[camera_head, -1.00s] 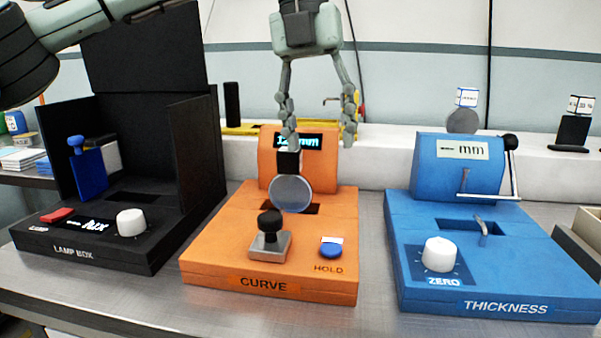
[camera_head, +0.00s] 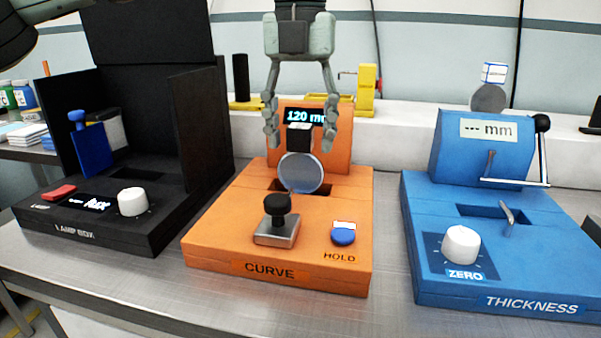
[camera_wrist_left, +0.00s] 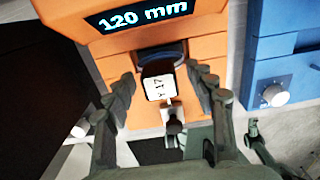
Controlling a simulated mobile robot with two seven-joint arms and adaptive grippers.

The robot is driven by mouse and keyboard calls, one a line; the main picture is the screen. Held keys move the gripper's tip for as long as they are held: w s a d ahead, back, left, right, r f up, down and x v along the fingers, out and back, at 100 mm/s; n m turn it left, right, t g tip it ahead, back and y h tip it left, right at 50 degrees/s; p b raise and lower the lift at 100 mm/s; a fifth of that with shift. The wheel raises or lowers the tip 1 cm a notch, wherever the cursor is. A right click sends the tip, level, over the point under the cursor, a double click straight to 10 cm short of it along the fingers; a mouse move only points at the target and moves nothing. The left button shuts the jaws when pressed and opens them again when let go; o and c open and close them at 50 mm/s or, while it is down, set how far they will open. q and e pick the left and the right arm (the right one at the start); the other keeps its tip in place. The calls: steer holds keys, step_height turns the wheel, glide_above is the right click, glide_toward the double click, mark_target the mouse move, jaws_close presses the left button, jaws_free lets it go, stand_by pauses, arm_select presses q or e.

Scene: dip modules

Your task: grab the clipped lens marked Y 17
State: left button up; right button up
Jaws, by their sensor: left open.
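The clipped lens is a round, clear grey disc (camera_head: 300,173) hanging from a black clip (camera_head: 298,141). It stands upright in the slot of the orange CURVE device (camera_head: 222,225). In the left wrist view the clip's white top label (camera_wrist_left: 159,87) reads Y 17. My left gripper (camera_head: 301,136) points down over it, open, with one finger on each side of the clip. The left wrist view shows gaps between the fingers (camera_wrist_left: 161,78) and the clip.
The CURVE display (camera_head: 304,116) reads 120 mm. A black-knobbed plunger (camera_head: 277,215) and blue HOLD button (camera_head: 343,235) sit in front of the lens. The black lamp box (camera_head: 75,228) is left, the blue THICKNESS device (camera_head: 425,285) right. Another clipped lens (camera_head: 488,98) stands on the back ledge.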

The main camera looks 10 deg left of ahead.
arm_select(q)
jaws_close()
stand_by(0.4)
